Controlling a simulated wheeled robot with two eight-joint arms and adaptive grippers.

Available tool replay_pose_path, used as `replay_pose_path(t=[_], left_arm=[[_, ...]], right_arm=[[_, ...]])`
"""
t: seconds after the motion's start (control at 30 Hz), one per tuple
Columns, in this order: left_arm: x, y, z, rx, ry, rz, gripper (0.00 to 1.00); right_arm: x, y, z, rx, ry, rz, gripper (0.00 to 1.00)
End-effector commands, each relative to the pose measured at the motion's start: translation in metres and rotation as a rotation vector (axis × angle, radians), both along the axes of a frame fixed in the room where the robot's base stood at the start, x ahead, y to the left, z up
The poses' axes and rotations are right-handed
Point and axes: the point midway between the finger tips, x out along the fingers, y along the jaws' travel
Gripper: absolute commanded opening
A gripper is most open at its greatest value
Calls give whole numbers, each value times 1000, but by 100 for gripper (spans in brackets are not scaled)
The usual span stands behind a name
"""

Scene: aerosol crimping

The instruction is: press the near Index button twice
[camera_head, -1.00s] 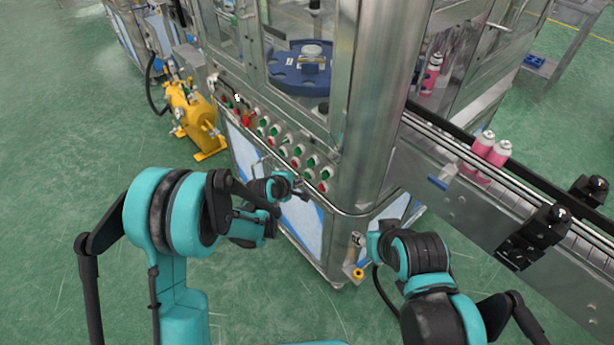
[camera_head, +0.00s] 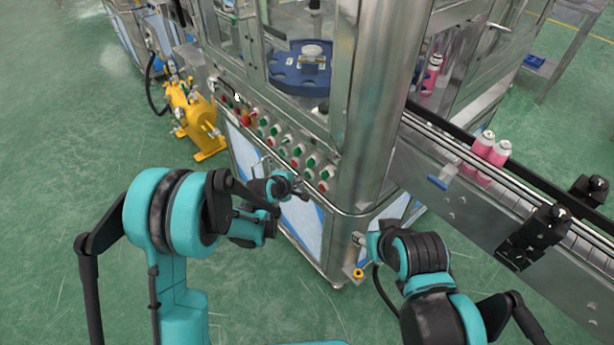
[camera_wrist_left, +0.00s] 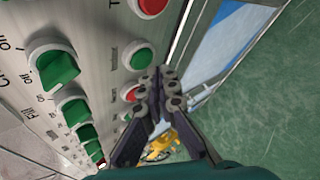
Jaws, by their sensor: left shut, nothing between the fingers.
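The control panel (camera_head: 262,133) on the machine's front carries rows of green knobs and red buttons. A red button (camera_head: 323,187) sits at its near end.
Green knobs (camera_wrist_left: 57,68) stand out from the panel beside the red buttons. A steel corner post (camera_head: 372,110) rises to the right. A conveyor (camera_head: 450,160) with pink cans (camera_head: 483,145) runs right. A yellow pump (camera_head: 193,115) stands on the open green floor at left.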

Motion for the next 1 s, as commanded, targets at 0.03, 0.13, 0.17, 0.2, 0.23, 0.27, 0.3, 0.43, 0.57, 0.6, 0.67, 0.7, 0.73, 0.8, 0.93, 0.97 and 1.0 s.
replay_pose_path(t=[0.03,0.13,0.17,0.2,0.23,0.27,0.3,0.43,0.57,0.6,0.67,0.7,0.73,0.8,0.93,0.97,1.0], left_arm=[[0,0,0,0,0,0,0],[0,0,0,0,0,0,0],[0,0,0,0,0,0,0],[0,0,0,0,0,0,0],[0,0,0,0,0,0,0],[0,0,0,0,0,0,0],[0,0,0,0,0,0,0],[2,-3,0,0,0,0,0],[5,-6,0,0,0,0,0],[5,-7,0,0,0,0,0],[5,-7,0,0,0,0,0],[5,-7,0,0,0,0,0],[5,-7,0,0,0,0,0],[5,-7,0,0,0,0,0],[5,-7,0,0,0,0,0],[5,-7,0,0,0,0,0],[5,-7,0,0,0,0,0]], right_arm=[[0,0,0,0,0,0,45],[0,0,0,0,0,0,45],[0,0,0,0,0,0,45],[0,0,0,0,0,0,45],[0,0,0,0,0,0,45],[0,0,0,0,0,0,45],[0,0,0,0,0,0,45],[0,0,-1,0,0,0,45],[0,0,-3,0,0,0,45],[0,0,-3,0,0,0,45],[0,0,-2,0,0,0,45],[0,0,-2,0,0,0,45],[0,0,-2,0,0,0,45],[0,0,-2,0,0,0,45],[0,0,-2,0,0,0,45],[0,0,-2,0,0,0,45],[0,0,-3,0,0,0,45]])
